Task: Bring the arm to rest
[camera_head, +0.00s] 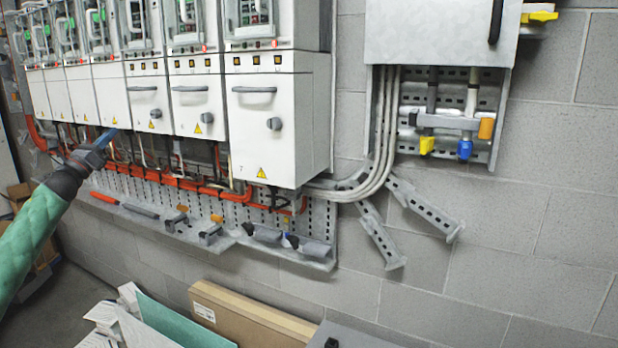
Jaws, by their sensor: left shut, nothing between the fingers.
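My left arm, in a green sleeve, comes in from the left edge in the head view. My left gripper (107,138) is shut and empty. Its blue tip shows in front of the lower edge of the white drive units, near the cables under them. I cannot tell whether it touches anything. My right gripper is not in view.
A row of white drive units (271,150) with handles and knobs hangs on the grey block wall (520,215). A metal shelf (290,247) with tools runs below. A grey box (440,30) with pipes hangs at right. A cardboard box (250,318) stands low in front.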

